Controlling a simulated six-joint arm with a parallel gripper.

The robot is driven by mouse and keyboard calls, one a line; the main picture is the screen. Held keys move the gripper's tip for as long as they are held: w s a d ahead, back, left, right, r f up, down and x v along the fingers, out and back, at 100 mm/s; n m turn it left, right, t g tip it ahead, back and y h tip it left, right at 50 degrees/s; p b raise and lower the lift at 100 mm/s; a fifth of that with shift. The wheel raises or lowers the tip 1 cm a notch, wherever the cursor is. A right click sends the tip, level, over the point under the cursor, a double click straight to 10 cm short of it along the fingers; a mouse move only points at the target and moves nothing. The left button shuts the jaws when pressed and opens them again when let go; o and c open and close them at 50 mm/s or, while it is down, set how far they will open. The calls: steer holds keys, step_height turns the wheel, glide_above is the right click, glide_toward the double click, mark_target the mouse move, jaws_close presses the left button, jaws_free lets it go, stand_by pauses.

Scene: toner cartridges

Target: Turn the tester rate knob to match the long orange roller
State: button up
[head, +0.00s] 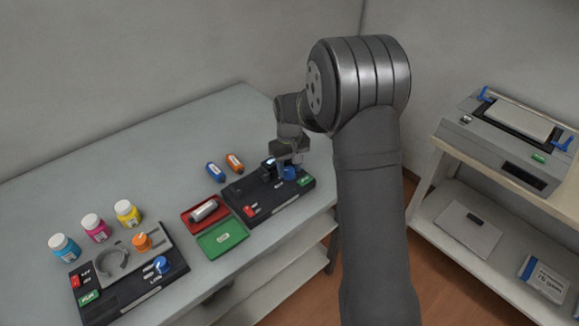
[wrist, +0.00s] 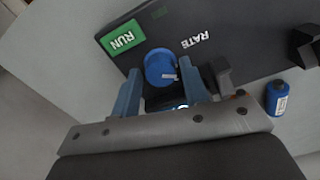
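The tester (head: 262,205) is a black box on the table, with a blue rate knob (head: 291,173) near its right end. In the wrist view the knob (wrist: 158,66) has a white mark and sits beside the RATE label. My gripper (head: 283,159) is over the tester at the knob. Its blue fingers (wrist: 163,73) are apart, one on each side of the knob, with gaps visible; I cannot tell how far down they reach. The orange roller (head: 235,162) lies on the table behind the tester. Its length is hard to judge.
A blue roller (head: 215,172) lies beside the orange one. A green RUN button (wrist: 124,38) is close to the knob. Another black device (head: 128,270) and several bottles stand left.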

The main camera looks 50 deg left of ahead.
mark_target(290, 170)
steer(key=shift+o, duration=0.6)
step_height(290, 170, up, 18)
steer(key=shift+f, duration=0.25)
stand_by(0.4)
step_height(290, 170, down, 18)
steer(key=shift+r, duration=0.2)
stand_by(0.3)
